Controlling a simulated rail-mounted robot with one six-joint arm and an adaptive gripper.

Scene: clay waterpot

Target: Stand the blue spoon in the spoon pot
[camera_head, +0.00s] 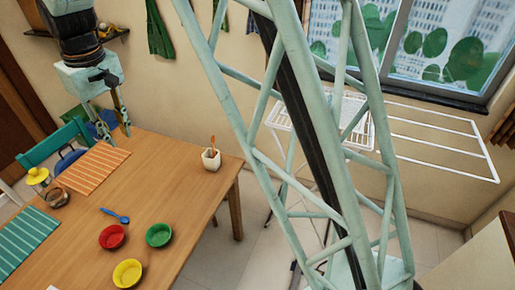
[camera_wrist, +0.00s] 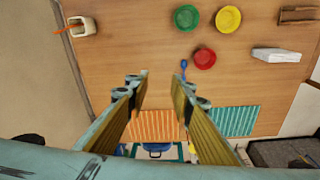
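The blue spoon (camera_head: 117,216) lies flat on the wooden table, near the bowls. In the wrist view the blue spoon (camera_wrist: 184,66) shows just beyond the right fingertip. The spoon pot (camera_head: 211,160) is a small white pot near the table's right-hand edge, with an orange-brown spoon standing in it. The pot (camera_wrist: 83,27) is at the upper left in the wrist view. My gripper (camera_head: 113,129) is above the far part of the table, near the orange mat. Its fingers (camera_wrist: 160,75) are apart with nothing between them, so it is open and empty.
Red (camera_head: 112,237), green (camera_head: 159,235) and yellow (camera_head: 127,273) bowls stand by the spoon. An orange striped mat (camera_head: 92,170) and a teal striped mat (camera_head: 24,240) lie on the table. The table between bowls and pot is clear.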

